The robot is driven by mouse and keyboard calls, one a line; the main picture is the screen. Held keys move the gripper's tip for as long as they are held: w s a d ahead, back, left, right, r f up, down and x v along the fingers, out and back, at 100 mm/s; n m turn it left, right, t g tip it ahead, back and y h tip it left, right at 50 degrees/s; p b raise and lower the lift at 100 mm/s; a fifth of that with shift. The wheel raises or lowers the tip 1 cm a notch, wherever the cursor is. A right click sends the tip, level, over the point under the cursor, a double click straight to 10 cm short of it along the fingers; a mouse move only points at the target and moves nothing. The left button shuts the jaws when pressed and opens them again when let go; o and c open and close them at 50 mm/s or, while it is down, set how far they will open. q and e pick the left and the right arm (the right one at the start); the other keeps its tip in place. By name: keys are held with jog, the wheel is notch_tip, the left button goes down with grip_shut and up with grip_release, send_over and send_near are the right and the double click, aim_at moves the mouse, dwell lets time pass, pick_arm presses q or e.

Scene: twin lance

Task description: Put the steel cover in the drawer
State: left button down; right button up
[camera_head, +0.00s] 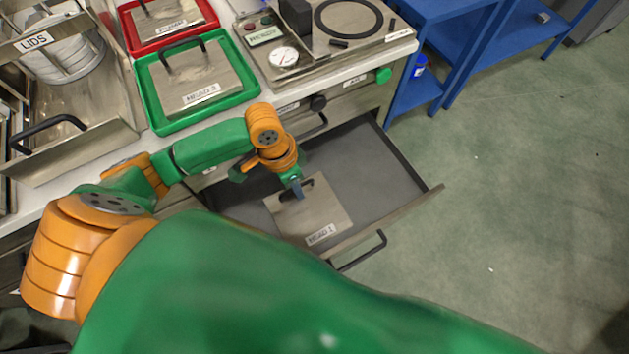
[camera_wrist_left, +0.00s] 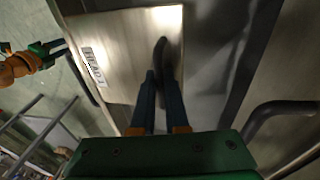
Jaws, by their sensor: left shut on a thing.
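The steel cover (camera_head: 325,213) is a flat square plate with a dark handle and a label that seems to read HEAD 1. It is over the inside of the open drawer (camera_head: 372,165), close to its front panel. I cannot tell whether it touches the drawer floor. My left gripper (camera_head: 297,188) is shut on the cover's handle. In the left wrist view the fingers (camera_wrist_left: 160,95) close around the handle, and the cover (camera_wrist_left: 125,50) lies beyond them. A green and orange gripper (camera_wrist_left: 50,52), seemingly my right one, shows at the left edge there; its jaws are unclear.
Behind the drawer, the counter holds a green tray (camera_head: 246,82) and a red tray (camera_head: 213,12), each with a steel plate, and a gauge panel (camera_head: 283,57). A steel LIDS rack (camera_head: 130,125) stands left. A blue shelf (camera_head: 448,60) stands right. The drawer's right part is empty.

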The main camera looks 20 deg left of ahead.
aim_at(316, 184)
pick_arm(q)
jog(key=w+d+f+b, duration=0.1)
jog(key=f, duration=0.1)
jog(key=w+f+b, duration=0.1)
jog(key=w+f, duration=0.1)
jog(key=w+d+f, duration=0.1)
jog(key=w+f, duration=0.1)
jog(key=shift+w+d+f+b, duration=0.1)
jog(key=shift+d+f+b, duration=0.05)
jog(key=shift+d+b, duration=0.2)
jog(key=f+b, duration=0.1)
jog(key=f, duration=0.2)
jog(key=shift+w+f, duration=0.2)
jog(key=c, duration=0.9)
grip_release()
jog(key=shift+r, duration=0.15)
jog(key=r+p, duration=0.1)
jog(key=r, duration=0.2)
jog(key=a+r+p, duration=0.1)
jog(key=r, duration=0.3)
jog(key=a+r+p, duration=0.1)
jog(key=r, duration=0.3)
jog(key=shift+p, duration=0.3)
jog(key=shift+a+r, duration=0.1)
jog(key=shift+r, duration=0.25)
